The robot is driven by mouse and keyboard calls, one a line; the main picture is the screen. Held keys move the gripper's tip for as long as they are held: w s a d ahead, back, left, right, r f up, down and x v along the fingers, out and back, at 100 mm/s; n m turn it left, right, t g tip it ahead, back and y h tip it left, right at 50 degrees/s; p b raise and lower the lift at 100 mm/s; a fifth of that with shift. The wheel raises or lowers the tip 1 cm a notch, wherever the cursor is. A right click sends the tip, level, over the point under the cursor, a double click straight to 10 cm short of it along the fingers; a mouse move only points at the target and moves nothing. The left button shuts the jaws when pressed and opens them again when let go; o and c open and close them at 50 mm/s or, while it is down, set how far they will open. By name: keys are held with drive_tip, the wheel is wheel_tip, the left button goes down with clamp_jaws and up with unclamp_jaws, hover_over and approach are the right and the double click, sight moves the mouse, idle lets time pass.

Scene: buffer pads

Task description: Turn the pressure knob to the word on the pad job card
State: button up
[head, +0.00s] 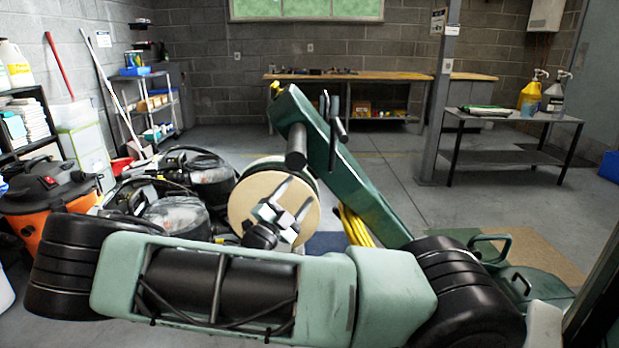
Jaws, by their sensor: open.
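My gripper (294,198) is in the middle of the head view, with its two pale fingers spread apart and nothing seen between them. Behind it in the picture is a round tan disc (243,200) with a dark rim; I cannot tell whether they touch. A dark green sloping frame (340,175) with black handles at its top stands beside the disc. A yellow cord (356,226) hangs by it. I cannot make out a pressure knob or a readable pad job card. My pale green arm link hides the lower middle.
An orange and black shop vacuum (35,215) stands at left, near clear-domed machines (175,213). Shelves (150,85) line the left wall. A wooden workbench (390,76) is at the back. Floor (385,165) between is clear.

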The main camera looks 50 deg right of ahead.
sight(312, 175)
drive_tip(key=x, duration=0.6)
drive_tip(key=shift+d+r, duration=0.1)
drive_tip(key=shift+d, duration=0.05)
drive_tip(key=c, duration=1)
